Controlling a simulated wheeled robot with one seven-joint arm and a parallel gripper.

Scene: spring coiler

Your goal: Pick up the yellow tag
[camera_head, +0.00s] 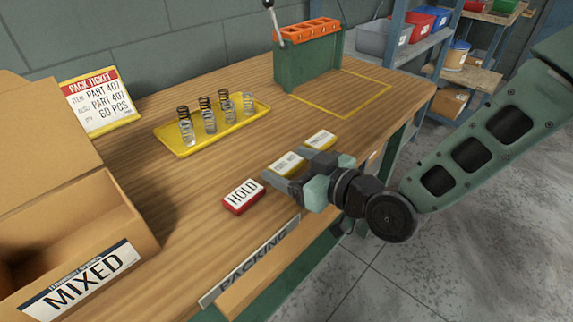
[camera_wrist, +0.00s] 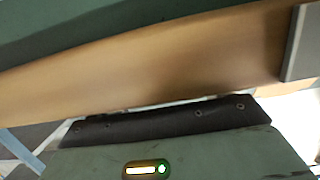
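Two pale-topped tags lie in a row behind the red HOLD tag (camera_head: 243,196) near the table's front edge. The middle tag (camera_head: 286,162) shows some yellow at its edge. The far tag (camera_head: 321,140) also looks yellowish at its side; I cannot tell surely which is the yellow tag. My gripper (camera_head: 291,168) is low beside the middle and far tags, its fingers apart. Its fingers partly cover the middle tag's near side, and contact is unclear. In the wrist view one grey finger shows at the right edge, and no tag is visible.
A yellow tray (camera_head: 182,151) holds several springs. An open cardboard box (camera_head: 125,222) marked MIXED stands at left. A pack ticket (camera_head: 100,101) stands behind. A green coiler with an orange top (camera_head: 308,62) stands at the back. A yellow outlined area (camera_head: 352,112) is bare.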

